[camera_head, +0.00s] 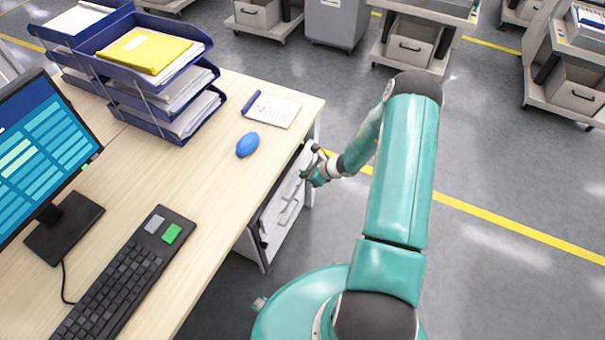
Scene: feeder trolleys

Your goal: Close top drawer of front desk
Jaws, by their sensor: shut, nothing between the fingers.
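The desk (215,200) has a pale wooden top and fills the left half of the view. Below its right edge is a white drawer unit (272,238) with pale bar handles (290,208) on its front. The desk top hides part of the unit, and I cannot tell exactly how far the top drawer stands out. My gripper (308,176) is shut and empty. It is at the upper far end of the drawer front, just beyond the desk edge. Whether it touches the drawer is not clear.
On the desk are a monitor (40,150), a keyboard (110,285), blue paper trays (150,80), a blue mouse-like object (247,145) and a notepad (272,110). Grey trolleys (410,45) stand at the back. The grey floor (500,190) on the right is clear, with a yellow line.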

